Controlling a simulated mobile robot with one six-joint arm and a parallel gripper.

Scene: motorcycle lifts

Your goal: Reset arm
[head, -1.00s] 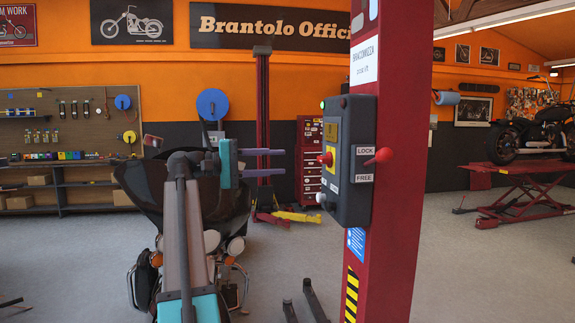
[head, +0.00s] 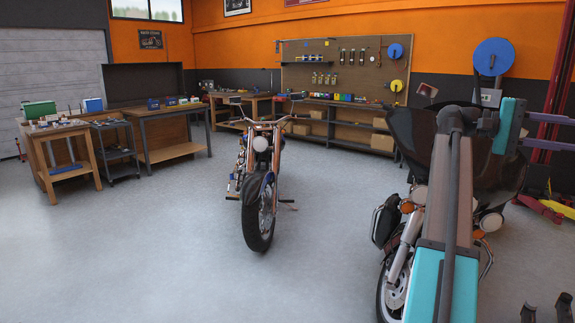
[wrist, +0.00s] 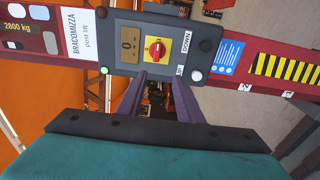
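My arm rises at the right of the head view. My gripper (head: 560,131) points right there, with its two purple fingers apart and cut off by the picture's edge. In the wrist view my gripper (wrist: 156,82) is open and empty. Its fingers point at the grey control box (wrist: 168,48) on the red lift post (wrist: 58,32). The box carries a red knob (wrist: 155,49) on a yellow plate, a display and UP and DOWN labels. I cannot tell whether the fingers touch the box. The box is out of the head view.
A dark motorcycle (head: 462,160) stands partly behind my arm. Workbenches (head: 172,140) and a tool board (head: 340,72) line the back. The grey floor at the left front (head: 130,260) is clear.

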